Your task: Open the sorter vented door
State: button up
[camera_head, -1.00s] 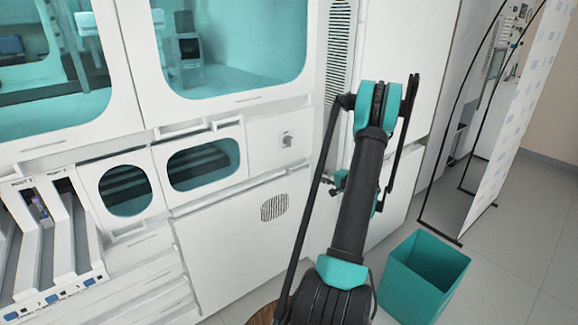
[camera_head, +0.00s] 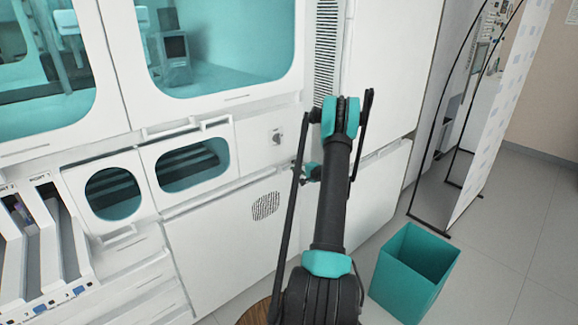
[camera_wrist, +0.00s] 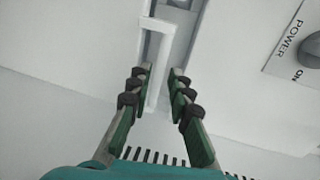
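The vented door (camera_head: 225,240) is a white lower panel with a dark slotted vent (camera_head: 265,206) in the head view. It looks shut. In the wrist view, vent slots (camera_wrist: 150,156) show at the bottom behind my gripper (camera_wrist: 160,82). My gripper is open, its green and dark fingers apart. A white handle-like frame (camera_wrist: 152,62) lies along a seam beyond and between the fingertips. I cannot tell whether the fingers touch it. In the head view my arm hides part of the cabinet front, and the fingertips are not clear.
A POWER knob (camera_wrist: 311,49) is to the right in the wrist view. Windowed doors (camera_head: 192,165) sit left of the knob panel (camera_head: 277,138). A teal bin (camera_head: 415,272) stands on the floor at right, near a white screen (camera_head: 487,125).

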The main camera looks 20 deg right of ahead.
jog(key=shift+x, duration=2.15)
grip_shut()
